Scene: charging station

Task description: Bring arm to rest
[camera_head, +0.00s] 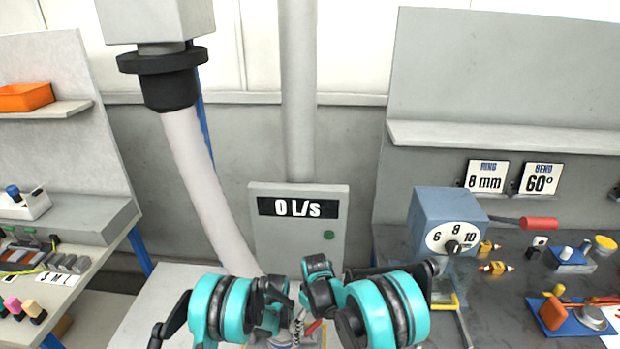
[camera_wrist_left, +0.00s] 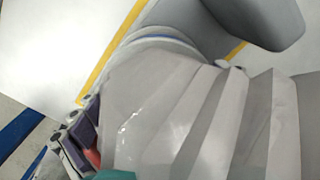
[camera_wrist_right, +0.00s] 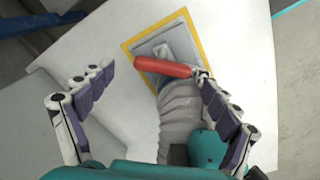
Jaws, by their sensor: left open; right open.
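In the right wrist view my right gripper (camera_wrist_right: 158,78) is open, its two dark-padded fingers wide apart. A red handle (camera_wrist_right: 160,68) shows between the fingers, its right end close to the right fingertip; I cannot tell whether they touch. Below it is a grey ribbed hose (camera_wrist_right: 181,110). In the left wrist view a finger of my left gripper (camera_wrist_left: 88,138) shows at the lower left, and the pale ribbed hose (camera_wrist_left: 165,100) hides the rest. In the head view both teal arms are folded low in the middle, and the fingers are largely hidden.
A yellow-framed grey plate (camera_wrist_right: 132,47) lies on the white table (camera_wrist_right: 75,65) under the hose. A grey box (camera_head: 300,240) reading 0 L/s stands ahead. A dial box (camera_head: 447,215) and tools are on the right bench; switches are on the left bench (camera_head: 75,275).

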